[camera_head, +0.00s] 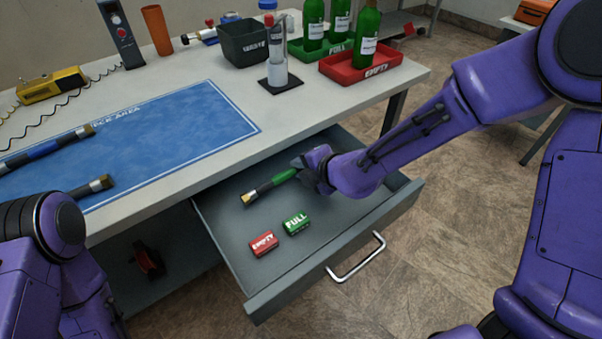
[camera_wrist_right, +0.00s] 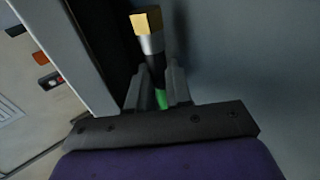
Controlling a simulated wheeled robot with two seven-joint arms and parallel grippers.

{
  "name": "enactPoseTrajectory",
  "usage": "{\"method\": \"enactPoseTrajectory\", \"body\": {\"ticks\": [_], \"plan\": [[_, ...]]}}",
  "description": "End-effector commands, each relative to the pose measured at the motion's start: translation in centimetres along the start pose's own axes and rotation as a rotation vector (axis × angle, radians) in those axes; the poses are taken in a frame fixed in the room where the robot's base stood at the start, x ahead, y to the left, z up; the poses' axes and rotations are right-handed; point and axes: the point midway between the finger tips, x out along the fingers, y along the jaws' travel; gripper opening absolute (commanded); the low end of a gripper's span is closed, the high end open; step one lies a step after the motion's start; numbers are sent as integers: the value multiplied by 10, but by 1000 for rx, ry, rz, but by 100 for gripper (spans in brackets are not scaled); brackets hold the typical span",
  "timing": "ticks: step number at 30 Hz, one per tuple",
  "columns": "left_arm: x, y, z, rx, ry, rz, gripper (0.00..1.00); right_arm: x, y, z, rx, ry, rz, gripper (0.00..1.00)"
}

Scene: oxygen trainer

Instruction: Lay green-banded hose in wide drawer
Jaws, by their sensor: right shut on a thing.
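The green-banded hose (camera_head: 262,190) is a short dark piece with a brass end and a green band. My right gripper (camera_head: 301,173) is shut on it inside the open wide drawer (camera_head: 335,235), toward its back. In the right wrist view the hose (camera_wrist_right: 150,50) points away from the jaws of the right gripper (camera_wrist_right: 160,88), with its green band between them. I cannot tell whether the hose touches the drawer floor. My left arm shows at the lower left, but its gripper is not in view.
A red EMPTY block (camera_head: 263,244) and a green FULL block (camera_head: 297,223) lie in the drawer. On the bench (camera_head: 165,185) are a blue mat (camera_head: 190,125) with dark hoses, a black bin (camera_head: 245,43), and red (camera_head: 362,68) and green trays with green bottles.

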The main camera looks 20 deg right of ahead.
Motion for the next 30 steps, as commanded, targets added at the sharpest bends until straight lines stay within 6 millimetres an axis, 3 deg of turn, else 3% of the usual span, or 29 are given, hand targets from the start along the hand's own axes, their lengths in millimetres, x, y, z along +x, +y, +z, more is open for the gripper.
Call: {"method": "enactPoseTrajectory", "body": {"ticks": [18,19,21,30], "plan": [[5,1,2,0,1,0,49,5,-8,1,3,-3,1,0],[5,1,2,0,1,0,49,5,-8,1,2,-3,0,23],[5,1,2,0,1,0,49,4,-8,2,2,-3,0,45],[5,1,2,0,1,0,49,5,-11,1,2,-2,-6,45]]}}
